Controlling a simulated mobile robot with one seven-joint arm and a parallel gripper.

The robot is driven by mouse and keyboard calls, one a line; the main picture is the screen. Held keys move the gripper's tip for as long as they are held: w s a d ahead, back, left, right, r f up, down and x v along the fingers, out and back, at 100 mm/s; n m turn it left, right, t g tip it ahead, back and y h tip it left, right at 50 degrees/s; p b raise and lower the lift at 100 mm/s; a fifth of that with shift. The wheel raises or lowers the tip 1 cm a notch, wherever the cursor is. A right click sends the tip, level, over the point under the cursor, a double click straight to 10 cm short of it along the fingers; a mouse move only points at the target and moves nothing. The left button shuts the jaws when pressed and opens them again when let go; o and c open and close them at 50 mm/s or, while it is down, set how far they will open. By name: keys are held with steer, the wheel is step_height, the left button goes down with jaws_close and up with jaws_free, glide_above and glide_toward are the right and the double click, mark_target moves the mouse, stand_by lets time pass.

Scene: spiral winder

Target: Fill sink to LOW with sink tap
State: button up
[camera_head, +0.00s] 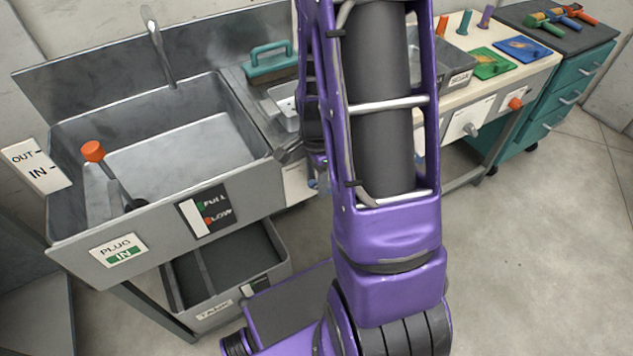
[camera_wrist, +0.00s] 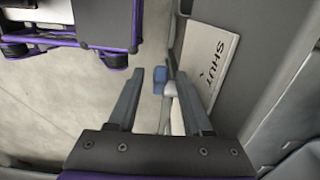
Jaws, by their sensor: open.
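The grey metal sink (camera_head: 258,132) is at the left in the head view, with its curved spout (camera_head: 158,50) at the back. The basin floor looks pale; I cannot tell whether water is in it. A level gauge (camera_head: 205,211) on the front marks FULL and LOW. In the wrist view, a pale tap lever with a blue end (camera_wrist: 161,77) lies between the fingers of my gripper (camera_wrist: 156,72), nearer the right finger. The gripper is open. A SHUT sign (camera_wrist: 213,62) is just right of it.
An orange-knobbed plug lever (camera_head: 94,151) stands at the sink's left, above a PLUG IN sign (camera_head: 119,249). A grey bin (camera_head: 283,277) is below the sink. A teal-handled block (camera_head: 270,65) is behind. A bench and a teal drawer cabinet (camera_head: 567,88) stand at right; floor there is clear.

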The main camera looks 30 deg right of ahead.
jaws_close()
stand_by(1.4)
